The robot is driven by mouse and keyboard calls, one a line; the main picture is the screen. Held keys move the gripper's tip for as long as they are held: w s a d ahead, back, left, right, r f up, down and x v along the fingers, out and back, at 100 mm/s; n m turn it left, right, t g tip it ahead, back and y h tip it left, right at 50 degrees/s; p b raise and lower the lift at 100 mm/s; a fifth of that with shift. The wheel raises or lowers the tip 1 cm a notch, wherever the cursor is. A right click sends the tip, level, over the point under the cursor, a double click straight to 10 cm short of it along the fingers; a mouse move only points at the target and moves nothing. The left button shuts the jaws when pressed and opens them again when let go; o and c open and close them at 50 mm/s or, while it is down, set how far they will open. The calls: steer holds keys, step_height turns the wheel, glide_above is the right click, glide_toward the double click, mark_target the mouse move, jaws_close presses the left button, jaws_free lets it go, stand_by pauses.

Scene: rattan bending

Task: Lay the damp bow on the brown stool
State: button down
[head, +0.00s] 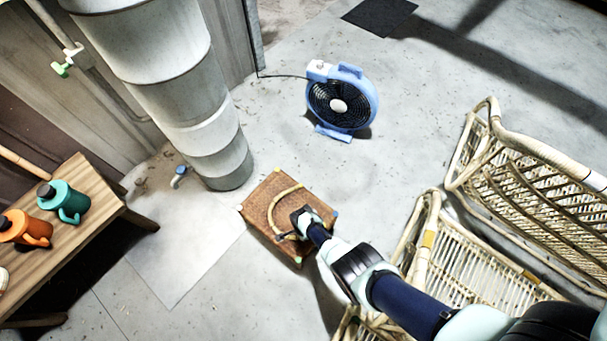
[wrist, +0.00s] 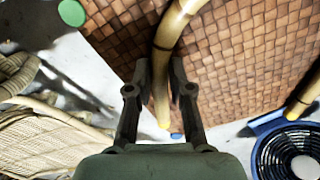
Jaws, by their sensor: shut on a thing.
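The damp bow (head: 277,201) is a curved, tan rattan rod over the brown stool in the head view. My gripper (head: 303,222) is above the stool and shut on the bow near one end. In the wrist view the bow (wrist: 172,32) runs down between the fingers of my gripper (wrist: 161,88), its yellow tip just beyond them. The brown stool (head: 262,211) has a woven top with coloured corner caps; its weave (wrist: 232,60) fills the upper wrist view. I cannot tell whether the bow touches the stool top.
A blue fan (head: 340,103) stands on the floor behind the stool. Rattan chairs (head: 475,260) stand at the right, close to my arm. A wooden bench (head: 85,215) with an orange jug (head: 22,228) and a teal jug (head: 66,202) is at the left. A large grey pipe (head: 180,90) rises behind.

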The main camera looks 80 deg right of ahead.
steer(key=c, duration=1)
jaws_free()
steer(key=shift+f, duration=0.15)
steer(key=shift+c, duration=0.2)
step_height(320, 180, up, 12)
steer(key=p, duration=1)
steer(key=shift+r, duration=0.2)
